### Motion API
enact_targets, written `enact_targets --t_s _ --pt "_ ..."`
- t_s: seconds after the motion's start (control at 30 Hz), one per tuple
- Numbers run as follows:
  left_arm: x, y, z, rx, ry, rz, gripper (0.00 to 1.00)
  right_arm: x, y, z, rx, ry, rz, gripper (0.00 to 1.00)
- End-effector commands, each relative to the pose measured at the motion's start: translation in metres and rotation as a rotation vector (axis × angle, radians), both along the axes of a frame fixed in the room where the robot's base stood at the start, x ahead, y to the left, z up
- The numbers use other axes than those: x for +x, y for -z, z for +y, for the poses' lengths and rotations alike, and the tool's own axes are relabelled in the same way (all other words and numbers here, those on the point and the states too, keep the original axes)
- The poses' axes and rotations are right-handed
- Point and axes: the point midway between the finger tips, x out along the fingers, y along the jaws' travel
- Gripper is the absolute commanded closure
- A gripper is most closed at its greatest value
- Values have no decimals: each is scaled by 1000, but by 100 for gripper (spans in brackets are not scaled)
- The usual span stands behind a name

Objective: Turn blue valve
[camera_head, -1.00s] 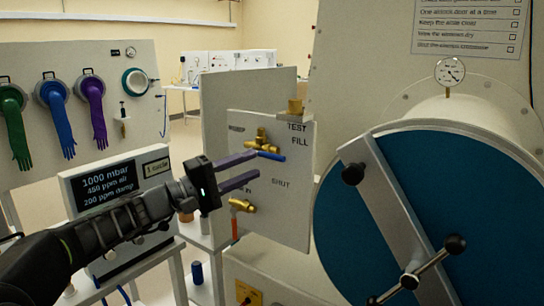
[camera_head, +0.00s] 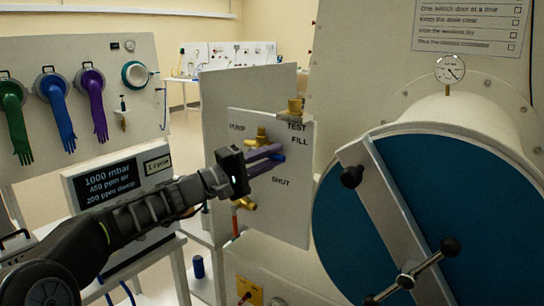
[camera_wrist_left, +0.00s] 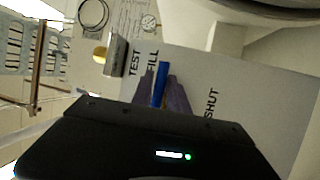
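The blue valve's lever (camera_wrist_left: 161,82) lies between the two purple fingers of my left gripper (camera_wrist_left: 162,94) in the left wrist view, with a finger against each side. In the head view my left gripper (camera_head: 276,155) is at the panel (camera_head: 290,212), just below the FILL label, closed around the lever. Only a bit of the blue lever (camera_head: 279,158) shows there. The valve's brass body (camera_head: 262,135) is partly hidden behind the fingers. The lever points towards FILL, with SHUT lower down. My right gripper is not in view.
A second brass valve with a red lever (camera_head: 236,226) sits low on the panel, close beneath my left gripper. A large blue round door (camera_head: 440,190) with a bar and handles stands to the right. A display (camera_head: 112,182) stands behind my left arm.

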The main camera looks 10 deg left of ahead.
Motion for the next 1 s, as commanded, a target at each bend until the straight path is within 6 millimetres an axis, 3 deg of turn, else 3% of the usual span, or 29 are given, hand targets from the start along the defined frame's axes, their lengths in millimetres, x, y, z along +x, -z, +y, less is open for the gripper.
enact_targets --t_s 0.23,1.0 --pt "0 0 0 0 0 0 100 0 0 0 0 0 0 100" --pt "0 0 0 0 0 0 100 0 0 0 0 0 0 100"
